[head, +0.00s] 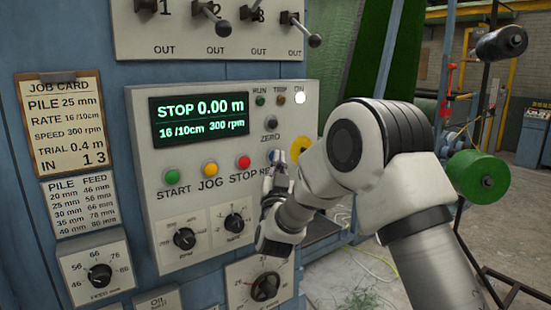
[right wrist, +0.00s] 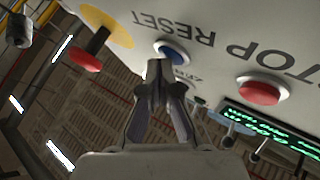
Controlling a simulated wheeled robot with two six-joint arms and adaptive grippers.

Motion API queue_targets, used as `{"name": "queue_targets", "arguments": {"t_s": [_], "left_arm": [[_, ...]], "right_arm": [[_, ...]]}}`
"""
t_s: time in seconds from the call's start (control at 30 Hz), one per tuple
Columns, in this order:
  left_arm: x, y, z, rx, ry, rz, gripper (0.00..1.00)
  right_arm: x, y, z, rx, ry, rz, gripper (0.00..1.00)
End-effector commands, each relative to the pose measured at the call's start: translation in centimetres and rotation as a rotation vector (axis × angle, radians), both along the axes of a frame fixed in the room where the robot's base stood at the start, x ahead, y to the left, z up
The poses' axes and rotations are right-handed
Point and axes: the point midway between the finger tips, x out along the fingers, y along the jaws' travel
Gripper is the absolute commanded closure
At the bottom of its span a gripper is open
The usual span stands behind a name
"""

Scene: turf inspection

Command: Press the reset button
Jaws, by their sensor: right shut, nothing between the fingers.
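My left gripper is not in view.
The red stop button (head: 243,162) is just left of the right gripper, with yellow jog (head: 210,169) and green start (head: 171,177) buttons further left. A yellow disc (head: 301,146) with a red knob (right wrist: 86,62) is on the other side. The display (head: 199,118) reads STOP 0.00 m.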

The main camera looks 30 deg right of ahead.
Motion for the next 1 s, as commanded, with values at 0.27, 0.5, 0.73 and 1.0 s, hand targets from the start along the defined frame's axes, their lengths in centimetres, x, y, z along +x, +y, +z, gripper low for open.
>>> {"name": "queue_targets", "arguments": {"t_s": [0.27,0.5,0.73,1.0], "left_arm": [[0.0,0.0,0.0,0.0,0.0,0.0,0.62],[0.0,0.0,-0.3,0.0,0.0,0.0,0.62],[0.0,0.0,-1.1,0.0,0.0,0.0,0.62],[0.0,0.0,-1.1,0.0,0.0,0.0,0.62]], "right_arm": [[0.2,0.0,0.0,0.0,0.0,0.0,1.0],[-0.2,0.0,-0.2,0.0,0.001,0.0,1.0],[-1.5,-0.1,-0.2,0.0,0.0,0.0,1.0],[-1.7,-0.1,-0.1,0.0,0.0,0.0,1.0]]}}
